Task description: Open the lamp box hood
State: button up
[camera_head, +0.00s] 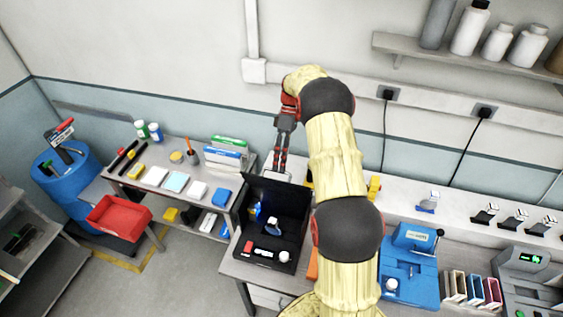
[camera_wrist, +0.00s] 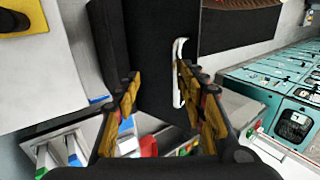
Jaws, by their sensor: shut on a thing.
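The black lamp box (camera_head: 293,238) stands on the bench, left of my arm in the head view. Its front is open and its dark inside shows. The black hood (camera_head: 278,192) stands raised at the back of the box. In the wrist view the hood looks like a black panel (camera_wrist: 155,60) with a white handle (camera_wrist: 181,72). My gripper (camera_head: 279,168) is at the hood's upper edge. The exact contact is partly hidden.
A blue device (camera_head: 410,275) stands right of my arm. A side table (camera_head: 150,186) with pads and folders is at left. The wall is close behind my gripper.

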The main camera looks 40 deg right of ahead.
jog(key=v, duration=1.2)
